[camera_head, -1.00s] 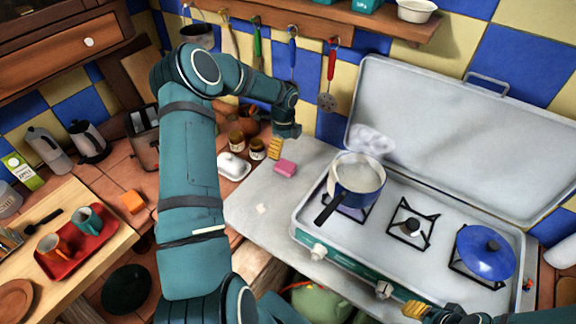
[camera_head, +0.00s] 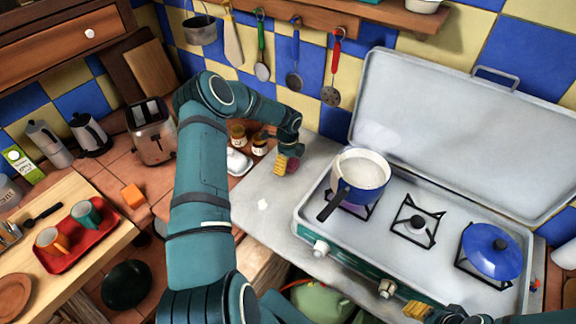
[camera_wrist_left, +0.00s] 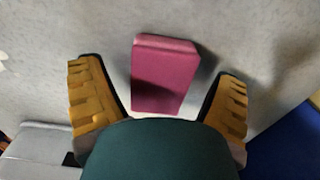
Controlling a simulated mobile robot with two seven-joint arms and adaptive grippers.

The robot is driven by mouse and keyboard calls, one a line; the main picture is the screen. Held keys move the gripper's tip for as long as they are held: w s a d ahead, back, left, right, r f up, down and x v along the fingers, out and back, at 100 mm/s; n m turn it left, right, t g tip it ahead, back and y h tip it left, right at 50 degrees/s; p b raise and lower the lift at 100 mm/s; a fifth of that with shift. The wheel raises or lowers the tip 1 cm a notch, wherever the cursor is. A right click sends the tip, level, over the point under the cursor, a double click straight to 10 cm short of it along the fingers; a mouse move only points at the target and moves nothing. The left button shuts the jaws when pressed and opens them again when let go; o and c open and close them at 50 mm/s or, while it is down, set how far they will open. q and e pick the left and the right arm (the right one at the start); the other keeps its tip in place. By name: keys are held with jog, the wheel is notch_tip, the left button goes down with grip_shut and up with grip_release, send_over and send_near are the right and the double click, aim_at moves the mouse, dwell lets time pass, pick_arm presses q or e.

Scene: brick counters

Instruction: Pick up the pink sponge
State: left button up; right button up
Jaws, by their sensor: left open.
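The pink sponge (camera_head: 293,165) lies on the grey counter left of the stove, partly hidden behind my left gripper (camera_head: 286,163) in the head view. In the left wrist view the sponge (camera_wrist_left: 165,75) shows as a dark pink block between and just beyond my open yellow fingertips (camera_wrist_left: 158,100). There is a gap on each side, and neither finger touches it. My right gripper (camera_head: 418,309) shows only partly at the bottom edge, and I cannot tell its opening.
A blue pot (camera_head: 360,176) with its handle toward the counter stands on the stove, right of the sponge. Jars (camera_head: 259,144) and a white butter dish (camera_head: 238,161) are close on the left.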

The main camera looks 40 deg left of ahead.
pick_arm(q)
jog(key=shift+r, duration=0.1)
jog(key=c, duration=1.1)
pick_arm(e)
jog(key=shift+r, duration=0.1)
pick_arm(q)
jog(key=shift+o, duration=0.2)
notch_tip(320, 180, up, 3)
jog(key=shift+f+p, duration=0.15)
jog(key=shift+p, duration=0.65)
pick_arm(e)
jog(key=shift+r, duration=0.7)
pick_arm(q)
notch_tip(320, 180, up, 7)
jog(key=shift+r, duration=0.15)
pick_arm(e)
jog(key=shift+r, duration=0.1)
pick_arm(q)
jog(key=shift+o, duration=1.1)
jog(key=shift+c, duration=1.4)
